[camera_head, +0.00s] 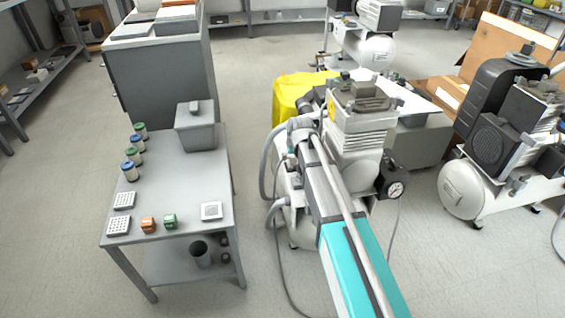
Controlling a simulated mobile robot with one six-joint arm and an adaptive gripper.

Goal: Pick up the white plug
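I cannot clearly make out a white plug in this view. A small white square piece (211,210) with a greyer middle lies near the front right corner of the grey table (183,182); I cannot tell whether it is the plug. My teal and grey arm reaches up from the bottom of the picture, in front of a compressor (362,125). I cannot make out my gripper's fingers.
The table also holds several small jars (134,153), a grey lidded box (196,126), two white perforated racks (121,209), an orange block (148,224) and a green block (170,221). A dark bin (201,254) stands on its lower shelf. Another compressor (490,160) stands right.

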